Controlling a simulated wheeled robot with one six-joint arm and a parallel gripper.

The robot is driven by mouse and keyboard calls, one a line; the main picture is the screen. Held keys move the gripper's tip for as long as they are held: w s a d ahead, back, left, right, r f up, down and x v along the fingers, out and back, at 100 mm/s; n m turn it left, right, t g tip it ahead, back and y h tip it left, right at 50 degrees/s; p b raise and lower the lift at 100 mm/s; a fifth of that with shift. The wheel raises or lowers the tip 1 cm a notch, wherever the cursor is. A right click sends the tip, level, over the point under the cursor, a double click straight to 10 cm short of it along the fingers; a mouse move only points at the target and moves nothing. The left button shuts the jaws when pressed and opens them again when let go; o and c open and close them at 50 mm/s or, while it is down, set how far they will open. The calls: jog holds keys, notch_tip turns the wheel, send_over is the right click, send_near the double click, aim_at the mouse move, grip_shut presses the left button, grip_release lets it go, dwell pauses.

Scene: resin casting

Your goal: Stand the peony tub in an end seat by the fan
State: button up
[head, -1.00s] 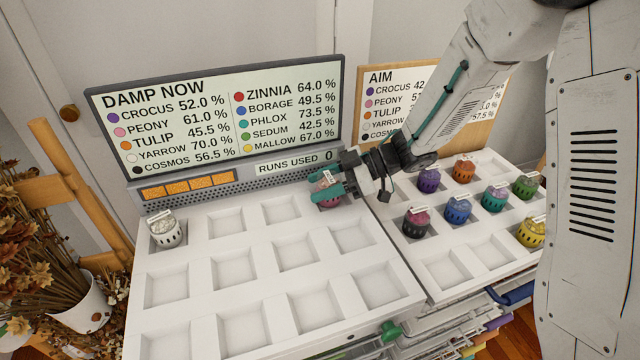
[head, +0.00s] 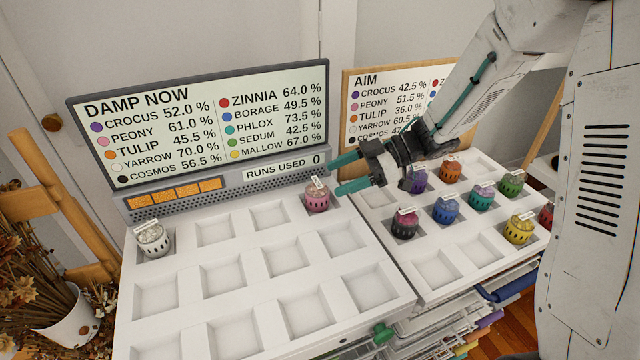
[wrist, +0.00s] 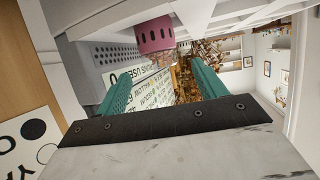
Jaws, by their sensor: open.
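The pink peony tub (head: 317,198) with its white tag stands upright in the right end seat of the back row of the left tray (head: 256,263). That row lies along the grey perforated fan strip (head: 290,180) under the damp board. My gripper (head: 342,174) is open and empty, with its teal fingers just right of the tub and somewhat above it. In the wrist view, the pink tub (wrist: 154,36) shows beyond and above the spread fingers (wrist: 162,85), apart from them. The tub's base is partly hidden by the seat walls.
A white tub (head: 152,239) stands in the left end seat of the same row. The seats between are empty. The right tray (head: 437,265) holds several coloured tubs near my arm. The damp board (head: 210,125) and aim board (head: 385,95) stand behind.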

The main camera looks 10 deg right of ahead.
jog(key=shift+v, duration=2.15)
